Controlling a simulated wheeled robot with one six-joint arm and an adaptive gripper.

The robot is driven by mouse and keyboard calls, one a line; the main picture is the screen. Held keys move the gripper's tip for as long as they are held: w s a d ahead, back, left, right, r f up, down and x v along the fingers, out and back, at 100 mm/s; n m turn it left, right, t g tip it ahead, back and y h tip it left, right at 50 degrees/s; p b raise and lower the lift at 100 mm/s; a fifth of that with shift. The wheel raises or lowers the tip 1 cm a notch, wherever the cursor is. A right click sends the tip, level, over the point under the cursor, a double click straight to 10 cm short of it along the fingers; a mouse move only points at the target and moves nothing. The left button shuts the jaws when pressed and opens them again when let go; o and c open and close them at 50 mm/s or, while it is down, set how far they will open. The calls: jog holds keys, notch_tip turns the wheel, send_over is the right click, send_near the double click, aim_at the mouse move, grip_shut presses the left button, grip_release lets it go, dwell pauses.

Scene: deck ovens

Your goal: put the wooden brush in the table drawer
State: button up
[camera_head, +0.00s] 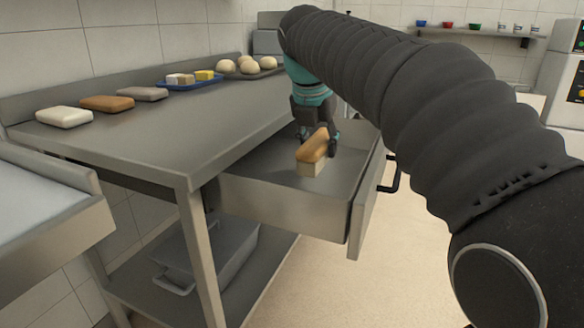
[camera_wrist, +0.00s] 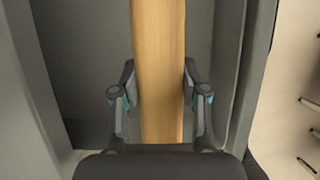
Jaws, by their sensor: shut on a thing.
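The wooden brush (camera_head: 314,148) has a tan wooden back and a pale lower part. My gripper (camera_head: 321,140) points down over the open table drawer (camera_head: 254,202) and is shut on the brush. In the wrist view the brush (camera_wrist: 160,60) runs between the two fingers of the gripper (camera_wrist: 160,106), with the grey drawer floor behind it. The brush is within the drawer's outline; I cannot tell whether its underside touches the drawer floor. The drawer is pulled out from under the steel table (camera_head: 190,150), its black handle (camera_head: 391,176) at the right.
On the table top are several loaf-like blocks (camera_head: 107,103), a blue tray (camera_head: 192,85) with small blocks, and a dark tray (camera_head: 270,72) of dough balls. A grey bin (camera_head: 222,247) stands on the lower shelf. Clear floor (camera_head: 400,270) lies right of the drawer.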

jog(key=w+a+f, duration=0.4)
jog(key=w+a, duration=0.1)
jog(key=shift+f, duration=0.2)
jog(key=shift+f+b, duration=0.65)
jog(key=shift+f, duration=1.35)
jog(key=shift+f, duration=0.15)
jog(key=o, duration=1.1)
jog(key=p+v, duration=0.2)
jog(key=v, duration=1)
jog(key=shift+p, duration=0.3)
jog(key=shift+w, duration=0.15)
